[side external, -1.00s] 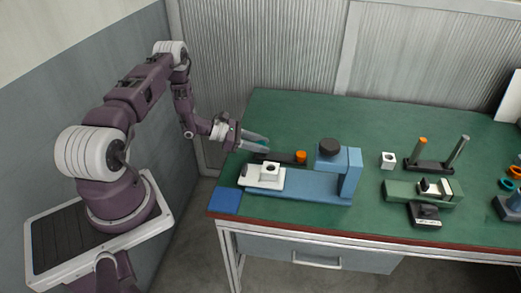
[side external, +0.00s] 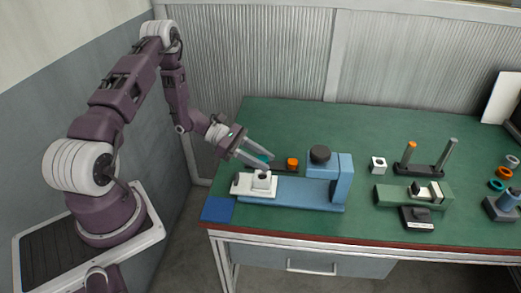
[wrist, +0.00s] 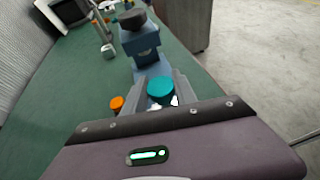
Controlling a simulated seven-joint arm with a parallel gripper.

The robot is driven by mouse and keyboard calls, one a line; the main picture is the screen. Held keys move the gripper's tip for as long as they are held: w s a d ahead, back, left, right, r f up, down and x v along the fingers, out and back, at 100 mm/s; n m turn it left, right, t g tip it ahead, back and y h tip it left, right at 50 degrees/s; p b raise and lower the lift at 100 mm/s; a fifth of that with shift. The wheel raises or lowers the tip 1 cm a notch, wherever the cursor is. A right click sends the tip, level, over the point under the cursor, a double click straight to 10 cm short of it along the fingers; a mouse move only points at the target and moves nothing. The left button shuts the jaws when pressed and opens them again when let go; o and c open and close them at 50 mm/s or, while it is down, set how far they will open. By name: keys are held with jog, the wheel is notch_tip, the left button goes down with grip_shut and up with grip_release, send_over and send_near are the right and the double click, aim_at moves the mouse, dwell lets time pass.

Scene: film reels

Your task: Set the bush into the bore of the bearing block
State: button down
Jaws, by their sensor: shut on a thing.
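My gripper (side external: 268,162) is shut on a teal bush (wrist: 160,87). The bush shows as a round teal top between the fingers in the wrist view, and as a small teal patch behind the near finger in the side view. A small white bearing block (side external: 262,182) with a dark bore in its top sits on a white plate (side external: 243,187) at the left end of a blue press (side external: 305,193). The fingertips are just above and behind the block in the side view. The gap between bush and bore cannot be told.
The press's upright head with a black knob (side external: 320,154) rises right of the block.

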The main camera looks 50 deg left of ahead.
aim_at(262, 177)
jog(key=shift+f, duration=1.6)
jog(key=shift+f, duration=0.55)
jog(key=c, duration=1.3)
grip_release()
jog(key=shift+a, duration=0.1)
jog(key=shift+v, duration=5.4)
